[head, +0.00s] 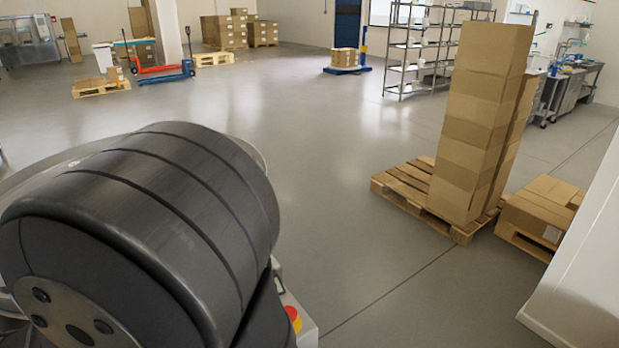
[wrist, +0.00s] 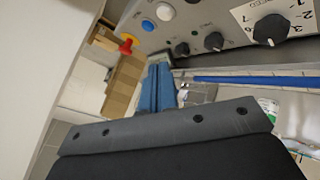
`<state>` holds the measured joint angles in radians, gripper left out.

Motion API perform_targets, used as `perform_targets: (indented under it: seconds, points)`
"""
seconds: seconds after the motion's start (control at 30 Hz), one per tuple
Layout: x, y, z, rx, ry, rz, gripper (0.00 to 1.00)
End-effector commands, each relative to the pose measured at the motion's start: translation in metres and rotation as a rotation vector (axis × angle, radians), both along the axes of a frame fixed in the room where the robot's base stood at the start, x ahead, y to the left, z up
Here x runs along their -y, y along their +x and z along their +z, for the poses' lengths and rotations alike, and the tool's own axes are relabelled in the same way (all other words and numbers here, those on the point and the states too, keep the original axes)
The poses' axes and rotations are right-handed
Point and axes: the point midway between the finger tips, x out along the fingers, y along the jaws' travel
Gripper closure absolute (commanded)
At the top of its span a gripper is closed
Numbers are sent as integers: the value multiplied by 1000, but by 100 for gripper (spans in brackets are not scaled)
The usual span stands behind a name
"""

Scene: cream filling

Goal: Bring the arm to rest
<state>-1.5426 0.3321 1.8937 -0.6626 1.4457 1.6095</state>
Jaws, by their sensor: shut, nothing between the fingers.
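My gripper (wrist: 158,70) shows in the wrist view as two blue fingers side by side, closed together and empty. Its tips are close to the lower edge of a grey control panel (wrist: 205,25); I cannot tell whether they touch it. The panel carries black knobs, several buttons and a red knob on a yellow base. In the head view a large dark rounded link of my arm fills the lower left, and the gripper is not visible there.
A pallet (head: 455,232) with tall stacked cartons (head: 478,120) stands at the right in the head view, beside a lower carton pallet (head: 540,210). A white wall edge (head: 585,265) is at the far right. The middle floor is clear. A blue bar (wrist: 250,79) shows in the wrist view.

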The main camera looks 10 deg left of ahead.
Motion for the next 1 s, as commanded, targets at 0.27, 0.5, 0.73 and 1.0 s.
perform_targets:
  seconds: [0.27, 0.5, 0.73, 1.0]
  points:
    - [-8, 22, 17, -51, 38, -107, 100]
    - [-16, 47, 23, -106, 82, -216, 100]
    - [-22, 73, 30, -154, 131, -315, 100]
    - [-26, 106, 39, -208, 195, -424, 100]
